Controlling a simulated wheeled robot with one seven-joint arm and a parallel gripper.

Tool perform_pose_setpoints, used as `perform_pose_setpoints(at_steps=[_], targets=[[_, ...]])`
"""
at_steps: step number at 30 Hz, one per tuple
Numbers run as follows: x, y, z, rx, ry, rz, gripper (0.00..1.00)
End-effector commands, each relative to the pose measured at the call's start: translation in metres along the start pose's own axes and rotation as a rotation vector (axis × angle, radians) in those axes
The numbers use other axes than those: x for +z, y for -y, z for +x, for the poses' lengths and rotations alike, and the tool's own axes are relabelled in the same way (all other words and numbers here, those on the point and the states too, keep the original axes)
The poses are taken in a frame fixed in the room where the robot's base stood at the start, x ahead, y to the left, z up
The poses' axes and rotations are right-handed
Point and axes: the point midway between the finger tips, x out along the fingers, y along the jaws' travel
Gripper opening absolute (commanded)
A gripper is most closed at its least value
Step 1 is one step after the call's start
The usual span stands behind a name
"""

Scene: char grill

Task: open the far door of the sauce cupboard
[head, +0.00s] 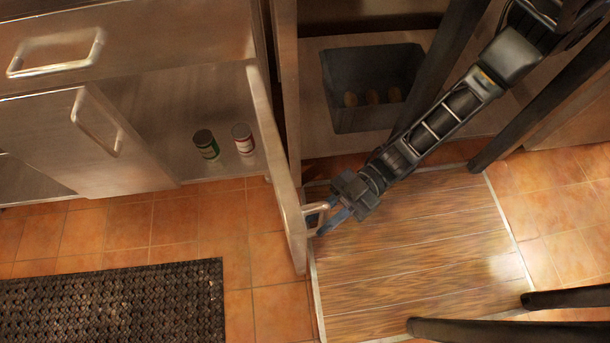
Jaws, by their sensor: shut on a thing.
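The sauce cupboard (213,95) is at the left of the head view. Its far door (273,165) is swung well out, nearly edge-on to me, and the inside shows. My gripper (319,221) is at this door's outer face, shut on its handle (322,208). Part of the handle is hidden by the fingers. The other door (60,135), with its own bar handle (95,122), is at the left; I cannot tell whether it is fully shut. A green can (206,145) and a red and white can (243,139) stand inside.
A drawer (130,35) is above the cupboard. A dark bin (345,110) with a few round brown items stands on a shelf at centre. A black mat (115,300) lies at lower left.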

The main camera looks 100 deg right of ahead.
Motion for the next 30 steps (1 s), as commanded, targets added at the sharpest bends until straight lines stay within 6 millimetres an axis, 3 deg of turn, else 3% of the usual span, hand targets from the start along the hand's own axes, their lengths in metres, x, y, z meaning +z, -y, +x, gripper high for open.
perform_pose_setpoints(at_steps=[7,20,21,26,30], targets=[[0.002,0.003,-0.02,0.005,0.008,0.0,0.0],[0.001,0.004,-0.022,0.004,0.005,0.0,0.0],[0.001,0.004,-0.022,0.004,0.005,0.0,0.25],[0.001,0.004,-0.021,0.003,0.003,0.0,0.4],[0.0,0.004,-0.021,0.003,0.002,0.0,0.4]])
